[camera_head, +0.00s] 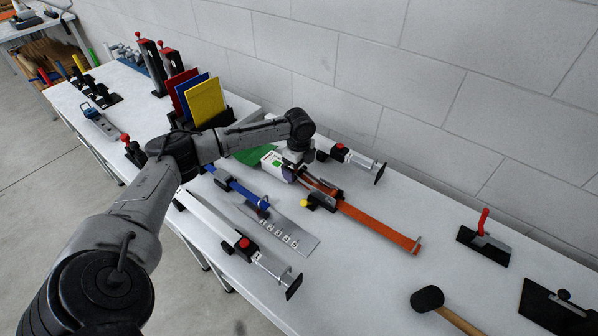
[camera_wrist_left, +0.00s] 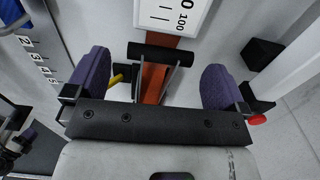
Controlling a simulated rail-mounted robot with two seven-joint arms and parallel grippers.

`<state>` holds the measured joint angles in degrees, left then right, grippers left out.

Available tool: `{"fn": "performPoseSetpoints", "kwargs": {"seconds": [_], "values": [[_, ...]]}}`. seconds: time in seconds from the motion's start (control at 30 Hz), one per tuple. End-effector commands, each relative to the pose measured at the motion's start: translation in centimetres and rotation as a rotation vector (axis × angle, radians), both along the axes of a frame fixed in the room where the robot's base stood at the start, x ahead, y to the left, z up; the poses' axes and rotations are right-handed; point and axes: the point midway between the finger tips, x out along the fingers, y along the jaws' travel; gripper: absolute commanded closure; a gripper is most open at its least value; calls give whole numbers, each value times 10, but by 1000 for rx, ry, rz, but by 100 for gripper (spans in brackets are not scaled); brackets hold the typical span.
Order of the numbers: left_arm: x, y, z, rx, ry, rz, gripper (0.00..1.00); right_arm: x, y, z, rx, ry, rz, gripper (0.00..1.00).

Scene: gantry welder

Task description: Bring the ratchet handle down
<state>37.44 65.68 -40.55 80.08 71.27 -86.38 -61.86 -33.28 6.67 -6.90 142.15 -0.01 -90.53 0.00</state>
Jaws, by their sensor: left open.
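The ratchet (camera_head: 325,188) sits on an orange strap (camera_head: 380,226) that runs along the white bench toward the lower right. In the left wrist view its handle (camera_wrist_left: 161,52) shows as a black crossbar between two metal side plates, with the orange strap (camera_wrist_left: 154,84) below. My left gripper (camera_head: 300,174) is over the ratchet, partly hidden by my own arm. In the left wrist view the gripper (camera_wrist_left: 157,68) is open, its purple pads on either side of the handle with gaps. I cannot tell the handle's angle. My right gripper is not in view.
Clamps (camera_head: 268,264) lie on both sides. A white labelled box (camera_head: 272,164) is close to the gripper. A mallet (camera_head: 428,299) lies at lower right.

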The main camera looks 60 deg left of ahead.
Motion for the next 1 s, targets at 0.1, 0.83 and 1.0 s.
{"fn": "performPoseSetpoints", "kwargs": {"seconds": [0.1, 0.83, 1.0], "values": [[0, 0, -11, 0, -1, 1, 0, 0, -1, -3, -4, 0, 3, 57], [0, 0, -19, 0, -1, 0, 23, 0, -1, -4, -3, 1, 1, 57], [0, 0, -19, 0, -1, 0, 39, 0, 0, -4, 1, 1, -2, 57]]}}
